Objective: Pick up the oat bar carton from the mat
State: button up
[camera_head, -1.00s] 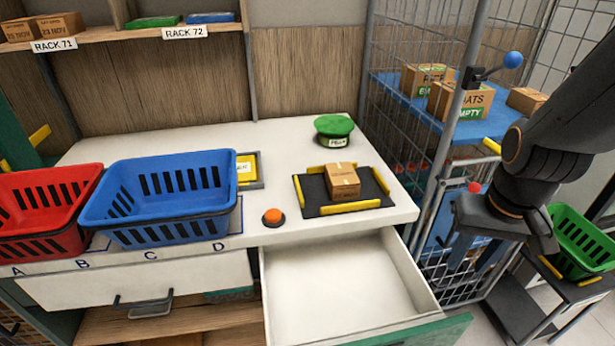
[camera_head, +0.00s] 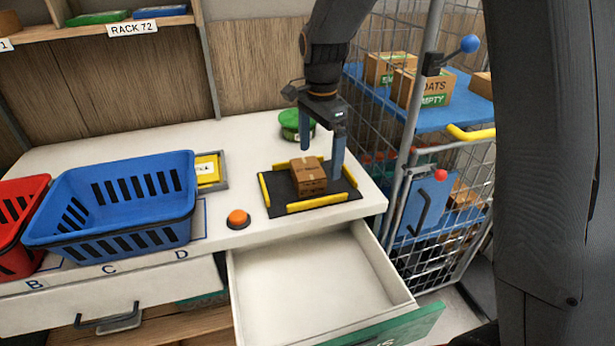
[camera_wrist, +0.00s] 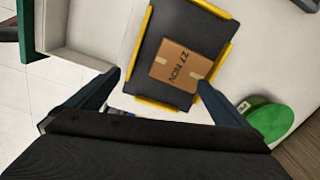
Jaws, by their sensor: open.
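The oat bar carton (camera_head: 309,177) is a small brown box on the dark mat (camera_head: 341,189) with yellow edge strips. In the wrist view the carton (camera_wrist: 178,68) shows its top with "27 NOV" printed on it, and it lies on the mat (camera_wrist: 172,22) ahead of my fingers. My gripper (camera_head: 322,158) hangs fingers-down above the mat. In the wrist view my gripper (camera_wrist: 165,95) is open, with its fingers spread wide and nothing between them. Whether the fingertips are level with the carton is hard to tell.
An orange button (camera_head: 237,218) and a blue basket (camera_head: 120,238) are to the left. An open empty drawer (camera_head: 310,285) juts out in front. A wire cage (camera_head: 440,215) with boxes stands right.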

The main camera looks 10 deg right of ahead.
aim_at(307, 168)
jog(key=w+a+m, duration=0.3)
jog(key=shift+w+r, duration=0.15)
jog(key=shift+w, duration=0.05)
jog(key=shift+w+f, duration=0.1)
jog(key=shift+f, duration=0.15)
jog(key=shift+s+d+f+p, duration=0.1)
jog(key=shift+f+p, duration=0.65)
jog(key=shift+f, duration=1.05)
jog(key=shift+s+d+f+p, duration=0.1)
jog(key=shift+f+p, duration=0.65)
jog(key=shift+f, duration=1.05)
jog(key=shift+c, duration=0.3)
jog(key=c, duration=1.1)
